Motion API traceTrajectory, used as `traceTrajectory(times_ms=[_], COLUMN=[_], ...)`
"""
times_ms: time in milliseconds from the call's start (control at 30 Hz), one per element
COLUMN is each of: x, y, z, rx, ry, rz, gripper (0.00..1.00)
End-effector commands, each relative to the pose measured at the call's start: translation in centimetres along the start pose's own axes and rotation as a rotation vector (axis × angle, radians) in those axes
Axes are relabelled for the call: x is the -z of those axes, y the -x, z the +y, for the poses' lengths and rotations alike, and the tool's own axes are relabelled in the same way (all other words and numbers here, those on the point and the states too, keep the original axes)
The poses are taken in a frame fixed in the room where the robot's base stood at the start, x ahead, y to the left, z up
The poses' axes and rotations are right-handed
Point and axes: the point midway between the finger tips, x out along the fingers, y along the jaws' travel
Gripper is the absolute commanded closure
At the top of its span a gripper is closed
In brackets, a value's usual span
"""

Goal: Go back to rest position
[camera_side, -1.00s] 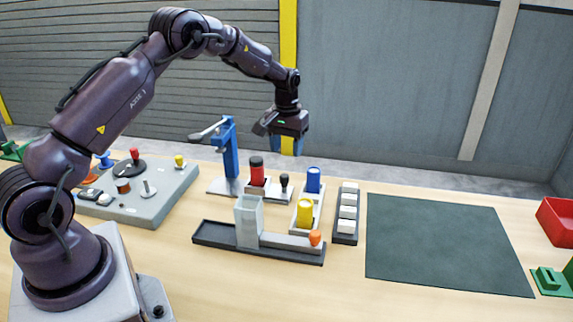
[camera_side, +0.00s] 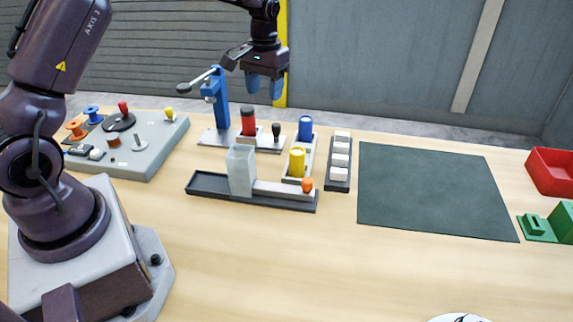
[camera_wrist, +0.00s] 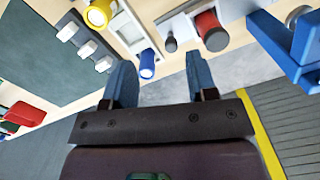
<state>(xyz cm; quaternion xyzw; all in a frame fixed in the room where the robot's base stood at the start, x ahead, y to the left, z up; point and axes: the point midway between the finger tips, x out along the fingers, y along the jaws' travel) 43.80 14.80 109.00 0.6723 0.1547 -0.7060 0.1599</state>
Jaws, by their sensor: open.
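My gripper (camera_side: 264,88) hangs above the back of the table, behind the red cylinder and the blue press, pointing down. Its two blue fingers are apart with nothing between them. The coil-wrapping station (camera_side: 128,150), a grey board with orange and blue spools and knobs, stands at the left of the side view. No coil is in my gripper.
A blue lever press (camera_side: 220,100) stands close by on the left. A red cylinder (camera_side: 248,121), blue cylinder (camera_side: 305,128), yellow cylinder (camera_side: 297,162) and clear box (camera_side: 241,170) stand in front. A dark green mat (camera_side: 425,190) is empty. A red bin (camera_side: 551,171) is at right.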

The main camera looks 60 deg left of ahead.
Motion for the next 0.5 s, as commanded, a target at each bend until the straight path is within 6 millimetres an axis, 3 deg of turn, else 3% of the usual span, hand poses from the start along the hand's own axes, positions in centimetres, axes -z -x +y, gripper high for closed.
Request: traceTrajectory(times_ms=[33,200,500], x=[-1.6,-7.2,-18.3], y=[1.7,6.2,11.5], z=[0.4,1.7,2.8], rx=[-0.002,-0.01,-0.031], ry=[-0.026,-0.114,-0.27], rz=[0.017,0.072,0.216], gripper=[0.47,0.47,0.47])
